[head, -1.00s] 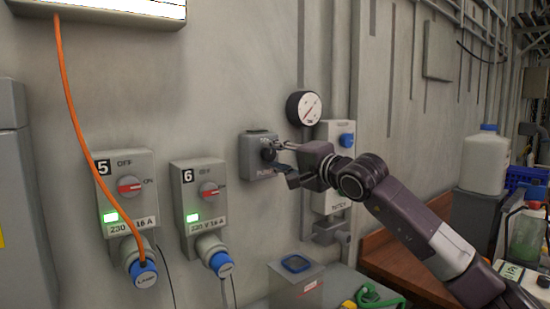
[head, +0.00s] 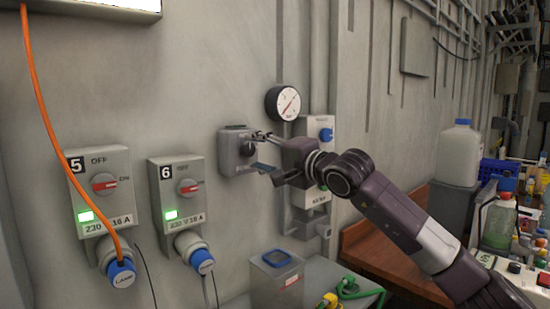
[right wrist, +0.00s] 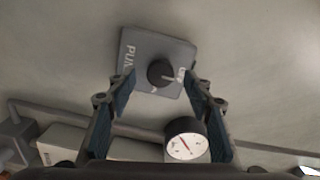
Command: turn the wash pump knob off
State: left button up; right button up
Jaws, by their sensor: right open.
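The pump knob (head: 247,149) is a dark round knob on a small grey wall box (head: 228,160). In the right wrist view the knob (right wrist: 159,72) shows fully, on a box face (right wrist: 138,45) with partly readable "PUMP" lettering. Its pale pointer line points right there, toward a small label too blurred to read. My right gripper (head: 260,151) is open and empty just in front of the box. In the right wrist view its fingers (right wrist: 158,92) stand either side of the knob, apart from it. My left gripper is not in view.
A round gauge (head: 283,103) and a box with a blue knob (head: 326,135) are close by on the right. Switch boxes 5 (head: 100,190) and 6 (head: 180,190) are on the left. A grey box with a blue-rimmed top (head: 277,285) stands below.

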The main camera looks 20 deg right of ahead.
jog(key=v, duration=1)
jog(key=shift+s, duration=0.15)
